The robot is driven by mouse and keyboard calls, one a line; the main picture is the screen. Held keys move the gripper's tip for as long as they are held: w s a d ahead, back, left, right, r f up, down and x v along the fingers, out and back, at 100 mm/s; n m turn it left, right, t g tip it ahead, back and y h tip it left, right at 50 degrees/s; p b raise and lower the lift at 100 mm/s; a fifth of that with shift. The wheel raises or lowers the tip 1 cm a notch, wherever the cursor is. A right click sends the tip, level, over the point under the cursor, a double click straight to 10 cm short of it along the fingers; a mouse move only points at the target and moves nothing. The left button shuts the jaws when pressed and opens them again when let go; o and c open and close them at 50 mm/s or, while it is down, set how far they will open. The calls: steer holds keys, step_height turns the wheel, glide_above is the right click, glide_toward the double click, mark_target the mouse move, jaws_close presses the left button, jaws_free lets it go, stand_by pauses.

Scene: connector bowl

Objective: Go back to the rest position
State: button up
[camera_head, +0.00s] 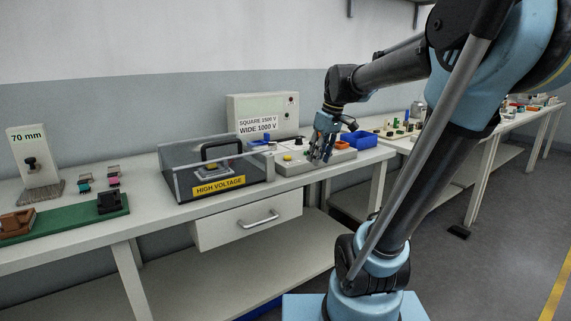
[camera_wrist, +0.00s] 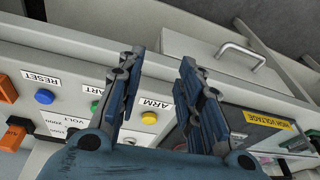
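My gripper (camera_head: 322,142) is over the control box at the right part of the bench in the head view. In the wrist view my gripper (camera_wrist: 160,72) points down over the front panel, with its two blue fingers apart and nothing between them. The control box (camera_head: 318,160) carries a blue button (camera_wrist: 44,96) marked RESET, a green one (camera_wrist: 95,106) and a yellow one (camera_wrist: 149,118) marked ARM. The fingers partly cover the START label. I cannot tell whether a fingertip touches the box.
A clear-walled HIGH VOLTAGE enclosure (camera_head: 218,184) stands left of the box. A meter cabinet (camera_head: 263,112) is behind. A blue bin (camera_head: 360,139) sits right of the box. A drawer (camera_head: 247,222) with a handle is below the bench top. Open floor lies at the right.

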steer(key=s+d+f+m+h, duration=0.1)
steer(key=s+d+f+m, duration=0.3)
steer(key=s+f, duration=0.5)
steer(key=s+d+f+m+h, duration=0.1)
steer(key=s+d+f+m, duration=0.2)
steer(key=s+f, duration=0.6)
steer(key=shift+s+d+f+m+t, duration=0.25)
steer(key=shift+s+d+m+t, duration=0.05)
steer(key=shift+d+m, duration=0.1)
